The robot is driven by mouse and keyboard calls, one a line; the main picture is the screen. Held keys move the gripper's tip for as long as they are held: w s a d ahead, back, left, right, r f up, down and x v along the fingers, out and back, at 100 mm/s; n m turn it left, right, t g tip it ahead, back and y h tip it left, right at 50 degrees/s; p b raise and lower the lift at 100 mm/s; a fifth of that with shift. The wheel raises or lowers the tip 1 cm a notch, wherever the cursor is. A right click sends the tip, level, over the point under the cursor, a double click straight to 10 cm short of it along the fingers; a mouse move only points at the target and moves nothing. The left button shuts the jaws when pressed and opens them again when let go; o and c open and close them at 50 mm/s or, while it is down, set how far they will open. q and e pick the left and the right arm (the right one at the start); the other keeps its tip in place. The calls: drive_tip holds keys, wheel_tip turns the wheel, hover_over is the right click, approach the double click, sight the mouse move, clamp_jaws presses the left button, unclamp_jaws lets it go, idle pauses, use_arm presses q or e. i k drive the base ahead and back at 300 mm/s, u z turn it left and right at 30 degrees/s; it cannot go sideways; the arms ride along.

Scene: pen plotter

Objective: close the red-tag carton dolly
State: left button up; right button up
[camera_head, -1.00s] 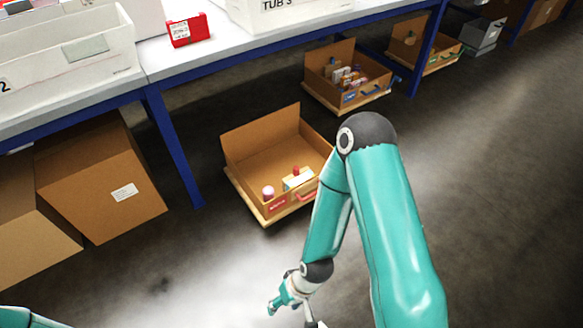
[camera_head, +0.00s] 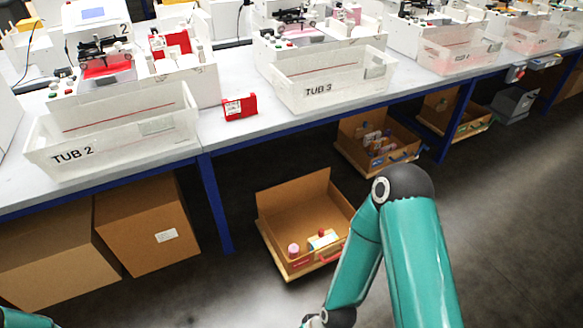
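The red-tag carton dolly (camera_head: 283,214) is an open brown carton on a low wooden base, standing on the floor out in front of the bench. Its red tag (camera_head: 301,262) and a red handle (camera_head: 328,256) are on its near side. A pink-topped item (camera_head: 293,250) and a few small items lie inside. My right arm (camera_head: 415,250) reaches down just right of the carton and covers part of its right side. The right gripper is below the frame edge. Only a bit of my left arm shows at the bottom left, and its gripper is out of view.
A blue-tag carton dolly (camera_head: 350,150) and another carton (camera_head: 437,115) stand farther right, by the bench. A blue bench leg (camera_head: 214,205) and closed cartons (camera_head: 140,225) are to the left. Tubs (camera_head: 110,155) stand on the bench. Open floor lies at the right.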

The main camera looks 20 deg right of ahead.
sight(293, 211)
drive_tip(key=k, duration=0.6)
drive_tip(key=z, duration=0.4)
drive_tip(key=i, duration=0.9)
drive_tip(key=z, duration=0.5)
drive_tip(key=i, duration=1.35)
drive_tip(key=u, duration=0.45)
